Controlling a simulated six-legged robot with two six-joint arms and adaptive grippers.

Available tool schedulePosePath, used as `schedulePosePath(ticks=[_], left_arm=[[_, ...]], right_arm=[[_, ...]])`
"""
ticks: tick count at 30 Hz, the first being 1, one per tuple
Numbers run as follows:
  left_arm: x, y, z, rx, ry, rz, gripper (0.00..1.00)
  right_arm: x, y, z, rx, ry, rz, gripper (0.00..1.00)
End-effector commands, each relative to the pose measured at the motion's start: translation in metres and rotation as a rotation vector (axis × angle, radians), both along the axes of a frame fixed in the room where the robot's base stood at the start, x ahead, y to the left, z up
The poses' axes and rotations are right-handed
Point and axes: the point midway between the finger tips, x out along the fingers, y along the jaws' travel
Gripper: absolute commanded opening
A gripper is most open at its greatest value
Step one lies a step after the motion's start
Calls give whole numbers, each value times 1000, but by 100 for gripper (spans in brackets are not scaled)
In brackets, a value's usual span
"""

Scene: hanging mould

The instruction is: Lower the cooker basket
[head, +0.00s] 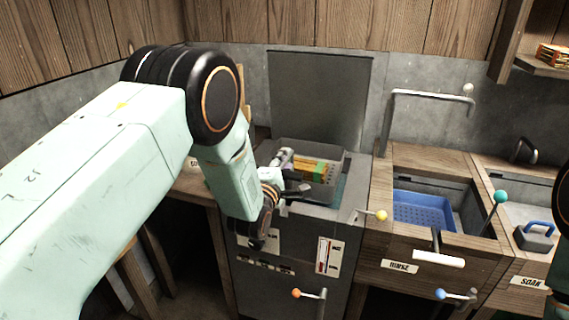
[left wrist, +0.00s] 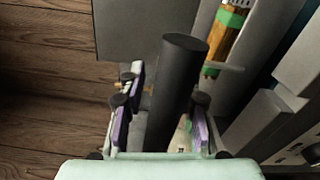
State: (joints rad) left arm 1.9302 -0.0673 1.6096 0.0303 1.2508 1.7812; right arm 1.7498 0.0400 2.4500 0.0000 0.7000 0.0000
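The cooker (head: 252,262) is a dark grey unit in the middle of the head view with its lid (head: 318,95) standing up. The cooker basket (head: 345,172) shows in its top opening, holding orange and green pieces; they also show in the left wrist view (left wrist: 226,32). My left gripper (head: 287,197) is at the cooker's left front, partly hidden by my arm. In the left wrist view, a dark round handle (left wrist: 180,85) stands between its parted, purple-padded fingers. A gap shows on the left side of the handle. My right gripper is out of view.
To the right is the rinse station with a blue basket (head: 422,210), then the soak basin with a blue-handled block (head: 535,236).

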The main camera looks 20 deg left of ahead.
Motion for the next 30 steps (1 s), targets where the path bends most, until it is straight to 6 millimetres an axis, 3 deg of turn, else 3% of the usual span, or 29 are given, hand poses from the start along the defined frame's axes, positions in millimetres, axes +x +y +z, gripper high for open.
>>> schedulePosePath(ticks=[5,17,30], left_arm=[[0,0,0,0,1,1,33],[0,0,0,0,0,0,0],[0,1,0,-1,0,2,0]], right_arm=[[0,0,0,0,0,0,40],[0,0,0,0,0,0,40],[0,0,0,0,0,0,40]])
